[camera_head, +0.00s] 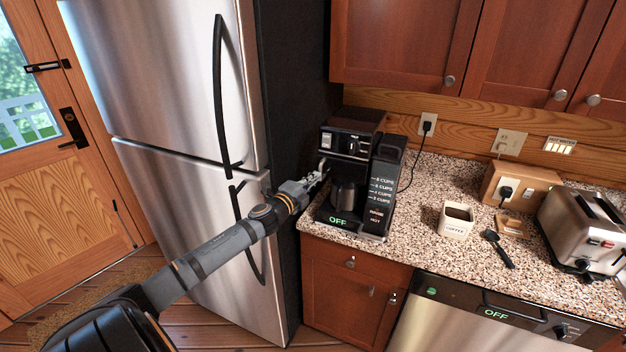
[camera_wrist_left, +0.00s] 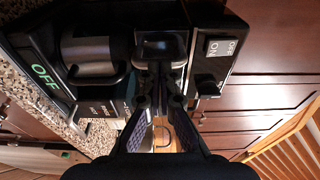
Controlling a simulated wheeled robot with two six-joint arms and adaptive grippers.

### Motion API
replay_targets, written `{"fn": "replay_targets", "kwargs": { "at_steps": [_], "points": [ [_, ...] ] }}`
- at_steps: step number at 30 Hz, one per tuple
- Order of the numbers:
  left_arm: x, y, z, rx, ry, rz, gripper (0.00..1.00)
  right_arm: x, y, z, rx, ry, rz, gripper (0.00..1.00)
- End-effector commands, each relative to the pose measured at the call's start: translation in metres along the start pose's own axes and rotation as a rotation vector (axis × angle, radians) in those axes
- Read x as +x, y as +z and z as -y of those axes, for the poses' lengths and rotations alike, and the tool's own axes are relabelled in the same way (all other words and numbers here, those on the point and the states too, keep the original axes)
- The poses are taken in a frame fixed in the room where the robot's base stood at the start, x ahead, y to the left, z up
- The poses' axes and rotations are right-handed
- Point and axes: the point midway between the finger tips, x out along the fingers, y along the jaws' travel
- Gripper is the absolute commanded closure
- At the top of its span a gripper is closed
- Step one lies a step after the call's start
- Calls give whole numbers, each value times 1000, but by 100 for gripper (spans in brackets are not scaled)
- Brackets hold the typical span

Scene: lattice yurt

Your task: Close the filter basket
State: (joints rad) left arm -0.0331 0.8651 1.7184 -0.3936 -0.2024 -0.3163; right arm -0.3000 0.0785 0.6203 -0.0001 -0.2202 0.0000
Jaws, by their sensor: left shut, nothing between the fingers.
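The black coffee maker (camera_head: 352,140) stands on the granite counter beside the fridge. The filter basket is dark and hard to make out under its top housing in the head view. In the left wrist view the basket (camera_wrist_left: 160,47) shows as a black part between the carafe (camera_wrist_left: 92,50) and the ON/OFF switch panel. I cannot tell how far it stands out. My left gripper (camera_head: 320,172) is at the coffee maker's left front, with its fingers shut and empty. Its fingers (camera_wrist_left: 160,95) point at the basket in the wrist view; contact is unclear. My right gripper is not in view.
The counter between coffee maker and canister is clear.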

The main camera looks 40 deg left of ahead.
Motion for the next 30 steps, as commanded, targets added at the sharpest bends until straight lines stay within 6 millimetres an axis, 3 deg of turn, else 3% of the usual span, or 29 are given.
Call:
{"fn": "replay_targets", "kwargs": {
  "at_steps": [8,21,30],
  "points": [
    [0,0,4,2,-1,-1,100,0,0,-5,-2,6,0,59],
    [0,0,88,4,-1,-1,100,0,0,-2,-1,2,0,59],
    [0,0,100,0,0,0,100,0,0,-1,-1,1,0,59]
  ]
}}
